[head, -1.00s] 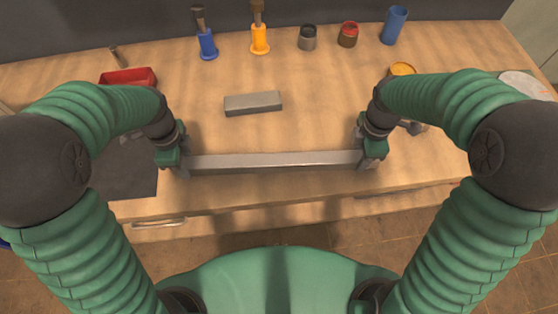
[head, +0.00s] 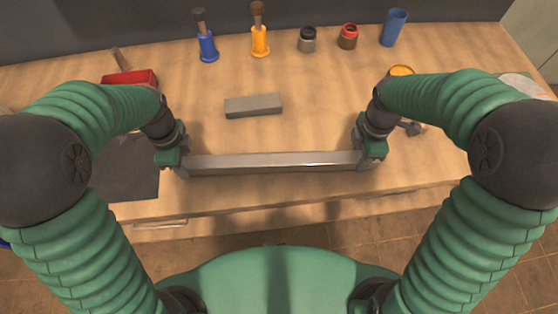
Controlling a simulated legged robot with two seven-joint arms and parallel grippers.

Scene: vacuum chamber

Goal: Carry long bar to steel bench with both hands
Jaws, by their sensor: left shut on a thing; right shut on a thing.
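A long grey metal bar (head: 275,162) lies crosswise in front of me in the head view, over the front part of the wooden bench. My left gripper (head: 178,166) is shut on its left end. My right gripper (head: 370,160) is shut on its right end. The bar looks about level. I cannot tell whether it touches the bench top or hangs just above it. No bench with a steel top can be made out in this view.
The wooden bench (head: 320,125) holds a grey block (head: 253,105) beyond the bar. Blue (head: 208,47) and yellow (head: 260,41) brush holders, a dark jar (head: 307,40), a red jar (head: 348,37) and a blue cup (head: 394,27) stand behind. A red box (head: 130,77) is back left. Tiled floor (head: 420,235) shows in front.

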